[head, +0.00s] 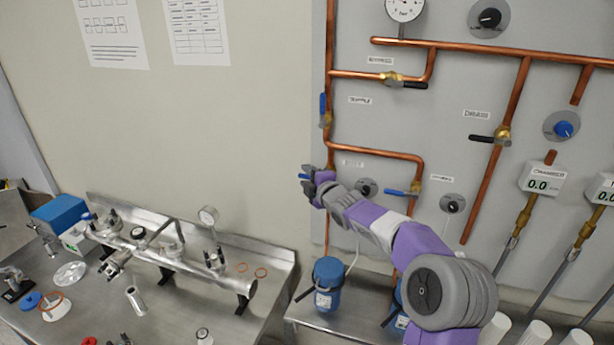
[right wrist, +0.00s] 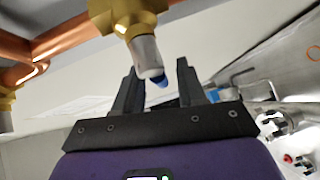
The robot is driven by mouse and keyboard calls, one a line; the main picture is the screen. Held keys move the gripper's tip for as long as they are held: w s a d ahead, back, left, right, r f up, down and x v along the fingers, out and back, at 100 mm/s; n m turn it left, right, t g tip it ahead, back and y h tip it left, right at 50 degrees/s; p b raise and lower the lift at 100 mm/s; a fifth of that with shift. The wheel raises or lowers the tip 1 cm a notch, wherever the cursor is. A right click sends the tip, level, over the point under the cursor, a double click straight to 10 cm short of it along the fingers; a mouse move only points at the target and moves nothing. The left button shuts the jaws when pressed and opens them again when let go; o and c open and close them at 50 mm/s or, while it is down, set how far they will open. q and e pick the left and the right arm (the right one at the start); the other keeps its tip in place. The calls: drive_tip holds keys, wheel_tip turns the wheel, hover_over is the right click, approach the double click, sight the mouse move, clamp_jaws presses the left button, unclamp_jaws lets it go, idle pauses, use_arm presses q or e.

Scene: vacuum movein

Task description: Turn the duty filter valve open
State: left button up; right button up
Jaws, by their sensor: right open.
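The valve in the right wrist view has a brass body (right wrist: 128,14) on a copper pipe. Its blue handle (right wrist: 158,81) shows between the two fingers of my right gripper (right wrist: 160,90), which is open; I cannot tell whether a finger touches it. In the head view my right gripper (head: 314,184) is at the lower left of the copper pipework and hides most of this valve. A bit of blue handle (head: 304,176) sticks out to its left. The label beside it is too small to read surely. My left gripper is not in view.
Another blue-handled valve (head: 400,192) sits to the right, and one with an upright blue handle (head: 323,105) above. A black-handled drain valve (head: 490,138) is farther right. Below stand a blue canister (head: 328,285) and a steel bench (head: 230,325) with a pipe manifold (head: 170,258).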

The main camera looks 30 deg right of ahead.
drive_tip(key=shift+w, duration=0.45)
clamp_jaws()
